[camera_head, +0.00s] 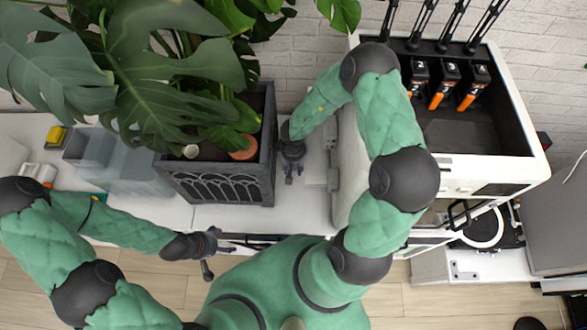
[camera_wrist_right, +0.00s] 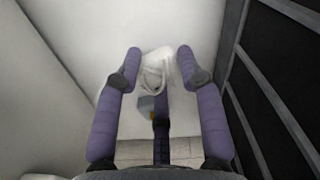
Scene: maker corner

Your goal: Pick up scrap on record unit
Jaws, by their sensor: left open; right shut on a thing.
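The white scrap (camera_wrist_right: 156,68), a crumpled tangle, is between the purple fingertips of my right gripper (camera_wrist_right: 160,64) in the right wrist view. The gripper is shut on it. In the head view my right gripper (camera_head: 292,172) points down over the white top of the record unit (camera_head: 235,218), in the gap between the dark planter and the white printer; the scrap cannot be made out there. My left gripper (camera_head: 216,257) is open near the unit's front edge. A small grey and orange thing (camera_wrist_right: 146,108) shows partly behind a finger in the wrist view.
The dark planter (camera_head: 222,190) with a large leafy plant stands left of my right gripper. The white printer (camera_head: 470,172) stands close on its right, so the gap is narrow. Grey translucent bins (camera_head: 135,172) are further left. A turntable (camera_head: 490,232) is at the right.

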